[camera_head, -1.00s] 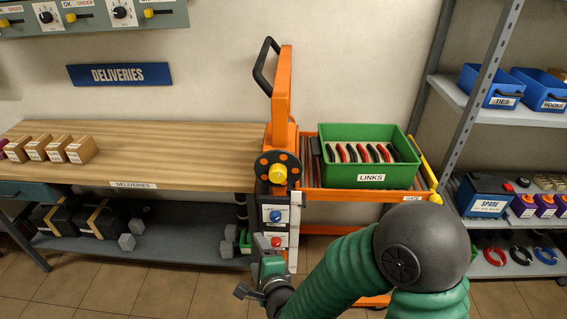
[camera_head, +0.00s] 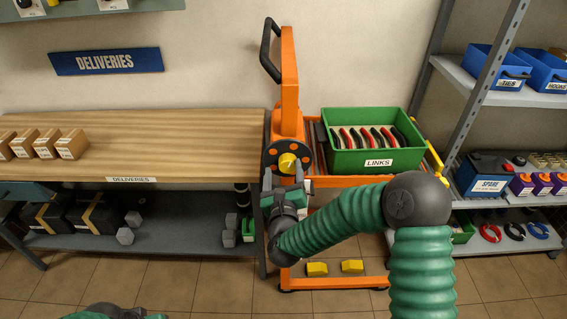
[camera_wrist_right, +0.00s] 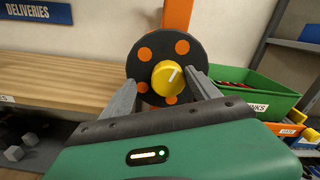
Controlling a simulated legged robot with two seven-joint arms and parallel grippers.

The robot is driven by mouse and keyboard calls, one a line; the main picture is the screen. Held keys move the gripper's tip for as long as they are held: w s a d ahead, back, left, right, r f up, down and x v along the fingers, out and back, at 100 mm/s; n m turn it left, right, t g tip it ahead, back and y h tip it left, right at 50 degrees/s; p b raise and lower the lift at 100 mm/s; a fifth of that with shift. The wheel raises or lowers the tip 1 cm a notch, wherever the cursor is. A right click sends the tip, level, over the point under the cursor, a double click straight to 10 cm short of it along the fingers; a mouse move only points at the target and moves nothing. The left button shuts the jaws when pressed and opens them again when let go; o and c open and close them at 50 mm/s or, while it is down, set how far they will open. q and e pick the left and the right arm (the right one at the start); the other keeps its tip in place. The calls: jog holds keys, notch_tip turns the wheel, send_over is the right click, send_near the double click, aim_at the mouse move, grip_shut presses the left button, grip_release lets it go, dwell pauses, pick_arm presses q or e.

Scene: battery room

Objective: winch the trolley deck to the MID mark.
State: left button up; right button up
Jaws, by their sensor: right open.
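The orange trolley (camera_head: 287,72) stands upright beside the bench. Its winch is a dark disc with orange dots and a yellow knob (camera_head: 289,162) with a white line; the knob also shows in the right wrist view (camera_wrist_right: 168,77). The trolley deck (camera_head: 350,182) carries a green bin of links (camera_head: 372,160). My right gripper (camera_head: 284,178) is open just below the knob, its fingers pointing at it. In the right wrist view the fingertips (camera_wrist_right: 165,82) lie either side of the knob, apart from it. No MID mark is readable; my gripper covers the post's lower panel. My left gripper is not clearly seen.
A wooden deliveries bench (camera_head: 185,150) with small boxes (camera_head: 72,144) is on the left. A grey shelf rack (camera_head: 467,130) with blue bins (camera_head: 497,70) is on the right. Two yellow blocks (camera_head: 317,269) show low on the trolley base.

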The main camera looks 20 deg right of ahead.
aim_at(287, 167)
jog(key=shift+w+d, duration=1)
jog(key=shift+w, duration=0.2)
jog(key=shift+w+d+f, duration=0.1)
jog(key=shift+d, duration=0.25)
jog(key=shift+a, duration=0.6)
jog(key=c, duration=0.8)
jog(key=shift+d, duration=0.2)
jog(key=c, duration=0.6)
